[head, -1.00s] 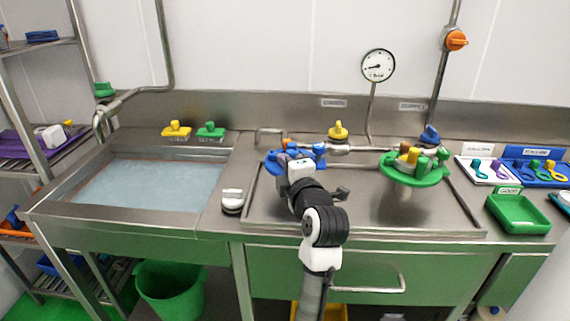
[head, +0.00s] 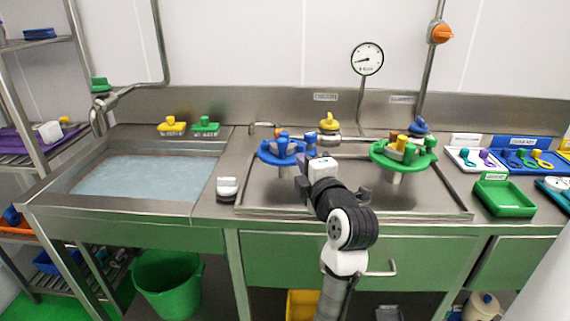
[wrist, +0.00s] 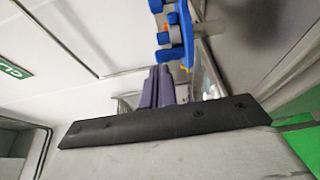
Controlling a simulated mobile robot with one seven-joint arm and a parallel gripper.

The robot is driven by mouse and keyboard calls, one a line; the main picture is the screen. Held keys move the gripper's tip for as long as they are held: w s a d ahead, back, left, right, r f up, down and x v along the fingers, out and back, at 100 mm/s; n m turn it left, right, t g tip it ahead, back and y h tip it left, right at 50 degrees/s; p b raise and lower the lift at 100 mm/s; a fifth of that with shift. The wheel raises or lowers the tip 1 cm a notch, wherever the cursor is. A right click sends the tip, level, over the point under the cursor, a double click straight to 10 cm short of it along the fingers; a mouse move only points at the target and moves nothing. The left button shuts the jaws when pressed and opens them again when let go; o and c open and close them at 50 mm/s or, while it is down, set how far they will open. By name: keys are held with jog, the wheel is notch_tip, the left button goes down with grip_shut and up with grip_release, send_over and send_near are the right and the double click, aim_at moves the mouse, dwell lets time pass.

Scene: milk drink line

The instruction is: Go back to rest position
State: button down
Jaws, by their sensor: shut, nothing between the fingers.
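My gripper (wrist: 158,88) shows in the wrist view as two purple fingers pressed together with nothing between them. In the head view my gripper (head: 311,150) is above the steel counter, beside the right edge of a blue round holder (head: 268,155) with blue and orange pieces. The blue holder also shows at the top of the wrist view (wrist: 188,40). Whether the gripper touches the holder cannot be told. My arm reaches up from the bottom of the head view.
A green round holder (head: 378,157) stands right of my gripper. A green tray (head: 504,198) and a white key board (head: 462,168) are further right. A water-filled sink (head: 140,178) is on the left. The counter front between the holders and edge is mostly clear.

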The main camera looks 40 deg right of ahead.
jog(key=shift+s+d, duration=0.45)
jog(key=shift+s, duration=0.2)
